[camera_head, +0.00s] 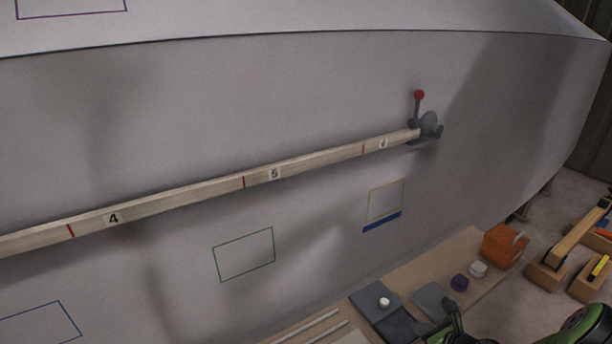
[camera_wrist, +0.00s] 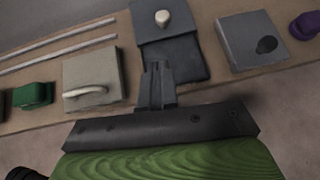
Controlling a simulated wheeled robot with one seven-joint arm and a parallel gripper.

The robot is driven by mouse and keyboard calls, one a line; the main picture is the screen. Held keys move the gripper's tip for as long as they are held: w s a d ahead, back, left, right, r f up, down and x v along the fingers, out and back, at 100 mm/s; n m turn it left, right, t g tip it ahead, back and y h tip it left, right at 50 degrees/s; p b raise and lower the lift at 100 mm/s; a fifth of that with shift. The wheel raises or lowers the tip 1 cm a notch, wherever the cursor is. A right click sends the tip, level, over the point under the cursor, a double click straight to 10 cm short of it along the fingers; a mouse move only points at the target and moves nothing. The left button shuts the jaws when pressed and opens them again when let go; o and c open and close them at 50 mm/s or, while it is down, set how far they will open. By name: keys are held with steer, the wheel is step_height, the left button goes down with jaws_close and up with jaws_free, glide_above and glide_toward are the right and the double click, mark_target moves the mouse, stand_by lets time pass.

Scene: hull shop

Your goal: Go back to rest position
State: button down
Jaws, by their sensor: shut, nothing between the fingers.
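My gripper (camera_wrist: 157,72) is shut and empty in the wrist view, its two dark fingers together. They point at a dark grey block with a pale round knob (camera_wrist: 162,18) on the bench; I cannot tell whether they touch it. In the head view my gripper (camera_head: 452,309) shows small at the lower right, over the near part of the bench (camera_head: 462,247), with part of my green arm beside it.
The pale hull (camera_head: 300,90) fills most of the head view. A numbered wooden batten (camera_head: 205,193) runs along it to a grey clamp with a red knob (camera_head: 419,95). The bench holds an orange block (camera_head: 503,245), a purple piece (camera_head: 459,283) and a beige block with a handle (camera_wrist: 92,75).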

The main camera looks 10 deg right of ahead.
steer(key=s+a+r+n+g+p, duration=0.1)
steer(key=a+r+n+g+p, duration=0.15)
steer(key=a+r+n, duration=0.75)
steer(key=s+a+r+n+g+p, duration=0.1)
steer(key=a+r+n+g+p, duration=0.3)
steer(key=r+n, duration=0.65)
steer(key=s+a+r+n, duration=0.3)
steer(key=s+r+n, duration=0.1)
steer(key=s+r, duration=0.1)
steer(key=s+a+r+n+t+h, duration=0.1)
steer(key=s+a+r+n, duration=0.2)
steer(key=s+r, duration=0.3)
steer(key=s+a+r+n+h+p, duration=0.1)
steer(key=s+a+r+n, duration=0.2)
steer(key=s+r+n, duration=0.2)
steer(key=s+r, duration=0.1)
steer(key=s, duration=0.2)
steer(key=shift+a+r+t, duration=0.15)
steer(key=shift+a+t, duration=0.2)
steer(key=shift+n, duration=0.25)
